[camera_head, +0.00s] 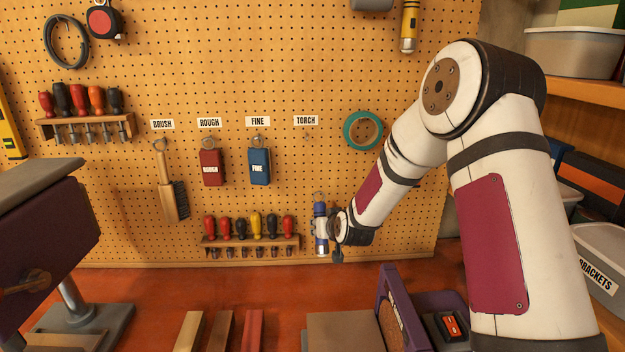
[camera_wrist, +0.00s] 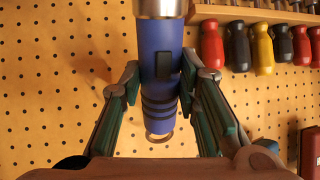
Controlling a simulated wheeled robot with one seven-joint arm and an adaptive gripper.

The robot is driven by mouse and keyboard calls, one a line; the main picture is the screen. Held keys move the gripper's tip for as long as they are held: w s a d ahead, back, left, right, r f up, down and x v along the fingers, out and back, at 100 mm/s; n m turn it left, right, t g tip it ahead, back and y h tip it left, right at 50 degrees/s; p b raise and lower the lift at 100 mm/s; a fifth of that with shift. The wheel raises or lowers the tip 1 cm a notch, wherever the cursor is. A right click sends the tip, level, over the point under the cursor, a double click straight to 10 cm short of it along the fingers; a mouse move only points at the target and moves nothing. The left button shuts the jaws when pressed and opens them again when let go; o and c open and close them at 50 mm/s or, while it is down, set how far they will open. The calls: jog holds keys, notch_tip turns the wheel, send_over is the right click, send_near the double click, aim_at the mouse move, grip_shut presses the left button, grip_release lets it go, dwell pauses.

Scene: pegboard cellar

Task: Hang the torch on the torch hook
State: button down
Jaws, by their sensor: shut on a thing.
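The blue torch (camera_head: 320,212) is upright in front of the pegboard, with a ring at its top end. My gripper (camera_head: 322,228) is shut on it, reaching in from the right. In the wrist view the torch (camera_wrist: 160,70) appears upside down between my fingers (camera_wrist: 165,105), ring at the bottom and silver head cut off at the top edge. The TORCH label (camera_head: 306,120) is on the board above and slightly left of the torch. The hook under that label is too small to make out clearly; nothing hangs there.
The blue FINE block (camera_head: 259,167), red ROUGH block (camera_head: 211,168) and brush (camera_head: 170,187) hang to the left. A screwdriver rack (camera_head: 250,242) is just left of the torch. Green tape (camera_head: 363,130) hangs right of the label. A purple-framed stand (camera_head: 392,300) is on the bench below.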

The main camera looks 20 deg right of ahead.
jog(key=s+a+r+t+h+p, duration=0.1)
jog(key=s+a+r+t, duration=0.15)
jog(key=r, duration=0.55)
jog(key=s+a+r+t+p, duration=0.2)
jog(key=r+t, duration=0.2)
jog(key=r, duration=0.4)
jog(key=shift+w+d+f+b, duration=0.25)
jog(key=shift+w+b, duration=0.45)
jog(key=shift+w, duration=0.9)
jog(key=shift+w+d+f+b, duration=0.25)
jog(key=shift+w+b, duration=0.4)
jog(key=shift+w, duration=1)
jog(key=shift+w+d+f+b, duration=0.1)
jog(key=shift+w+d+b, duration=0.45)
jog(key=shift+w, duration=1.05)
jog(key=shift+a, duration=0.15)
jog(key=c, duration=1.1)
grip_release()
